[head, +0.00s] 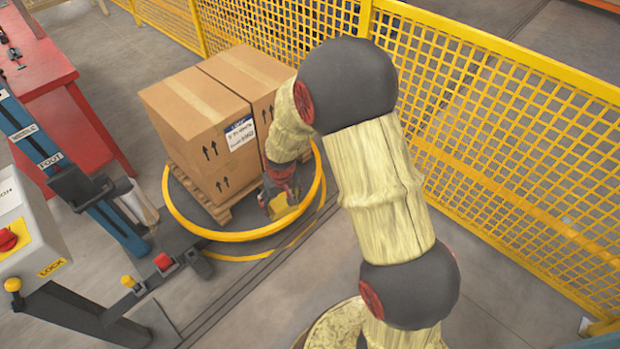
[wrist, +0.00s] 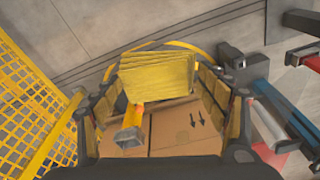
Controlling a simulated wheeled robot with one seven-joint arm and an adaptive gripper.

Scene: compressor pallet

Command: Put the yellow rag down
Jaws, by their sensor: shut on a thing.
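The yellow rag (wrist: 158,78) shows in the wrist view as a folded, layered yellow bundle between the two fingers of my gripper (wrist: 160,82). My gripper is shut on it. In the head view my gripper (head: 281,192) is at the right front side of the cardboard boxes, over the edge of the round turntable. A small yellow patch (head: 284,212) shows at its tip. Most of the rag is hidden there by my gripper. I cannot tell whether the rag touches anything below.
Cardboard boxes (head: 205,127) stand on a wooden pallet on the turntable, ringed by a yellow hoop (head: 235,236). A yellow mesh fence (head: 500,130) runs behind and to the right. A control box (head: 22,235) and red bench (head: 40,75) are at left.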

